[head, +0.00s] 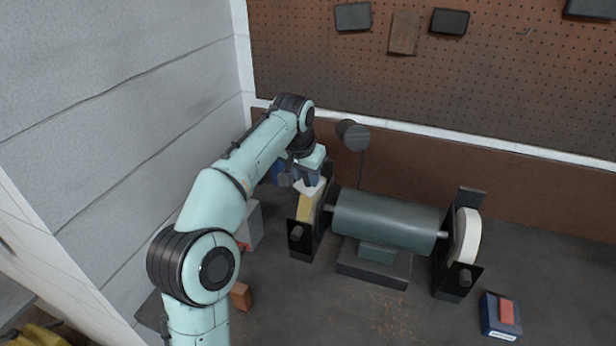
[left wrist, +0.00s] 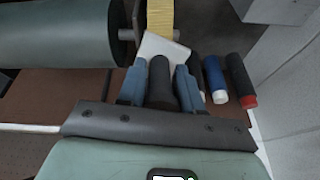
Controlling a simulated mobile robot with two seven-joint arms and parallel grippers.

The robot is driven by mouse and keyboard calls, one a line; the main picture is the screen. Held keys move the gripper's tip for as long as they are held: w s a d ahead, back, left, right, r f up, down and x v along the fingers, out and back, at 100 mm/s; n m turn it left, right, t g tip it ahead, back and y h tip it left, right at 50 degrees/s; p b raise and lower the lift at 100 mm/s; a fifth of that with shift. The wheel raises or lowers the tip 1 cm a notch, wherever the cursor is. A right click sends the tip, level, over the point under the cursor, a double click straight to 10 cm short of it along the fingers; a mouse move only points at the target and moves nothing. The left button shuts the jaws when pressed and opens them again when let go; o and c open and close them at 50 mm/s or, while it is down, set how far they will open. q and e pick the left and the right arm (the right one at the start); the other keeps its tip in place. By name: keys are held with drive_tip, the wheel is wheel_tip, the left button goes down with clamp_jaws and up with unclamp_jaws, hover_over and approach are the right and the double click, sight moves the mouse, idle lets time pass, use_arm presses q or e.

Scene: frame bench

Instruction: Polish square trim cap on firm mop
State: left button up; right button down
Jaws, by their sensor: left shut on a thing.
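A polishing machine with a green motor body (head: 385,222) stands on the bench. It carries a yellow mop (head: 305,208) at its left end and a white mop (head: 466,238) at its right end. My left gripper (head: 308,178) is above the yellow mop. In the left wrist view its blue fingers (left wrist: 160,84) are shut on a dark round grip, with the pale square trim cap (left wrist: 162,46) at its end. The cap is right at the yellow mop (left wrist: 160,14), apparently touching; exact contact cannot be told. My right gripper is out of view.
Several dark and blue cylinders with coloured ends (left wrist: 215,78) stand close beside the gripper. A dark guard surrounds each mop. A blue box with a red bar (head: 506,311) lies at the front right, an orange block (head: 240,296) at the front left. The front bench is mostly clear.

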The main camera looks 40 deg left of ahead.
use_arm(q)
drive_tip(key=shift+f, duration=0.75)
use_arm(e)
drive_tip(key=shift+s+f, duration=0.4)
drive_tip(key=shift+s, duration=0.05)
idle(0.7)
